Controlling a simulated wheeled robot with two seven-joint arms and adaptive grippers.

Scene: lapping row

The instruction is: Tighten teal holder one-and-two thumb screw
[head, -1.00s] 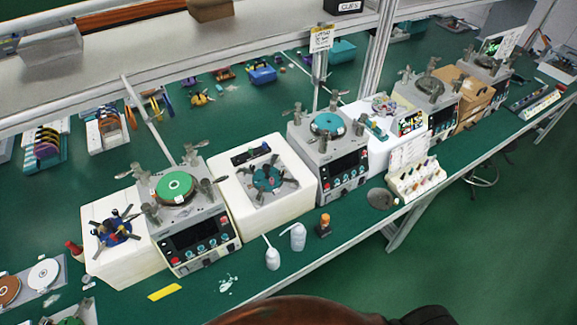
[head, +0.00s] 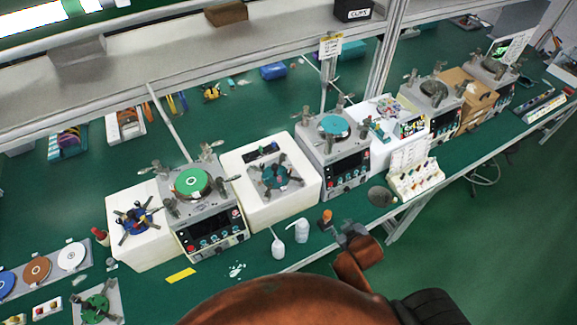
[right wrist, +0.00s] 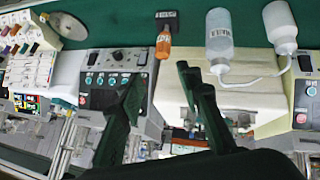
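The teal holder (head: 277,177) lies on a white block (head: 244,207) left of the middle in the head view. Several dark arms spread from its round teal body; its thumb screws are too small to tell apart. My right gripper (head: 343,231) is at the bench's front edge, right of and in front of the holder, near a small orange-topped bottle. In the right wrist view its two dark fingers (right wrist: 165,88) stand apart with nothing between them. The white block (right wrist: 235,82) shows behind the fingers, which partly hide the holder. My left gripper is not in view.
Two white bottles (head: 278,246) (head: 301,231) and the orange-topped bottle (head: 325,219) stand in front of the block. Lapping machines stand on both sides (head: 207,220) (head: 341,165). A blue holder (head: 134,220) sits on another white block. A shelf (head: 120,62) overhangs behind.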

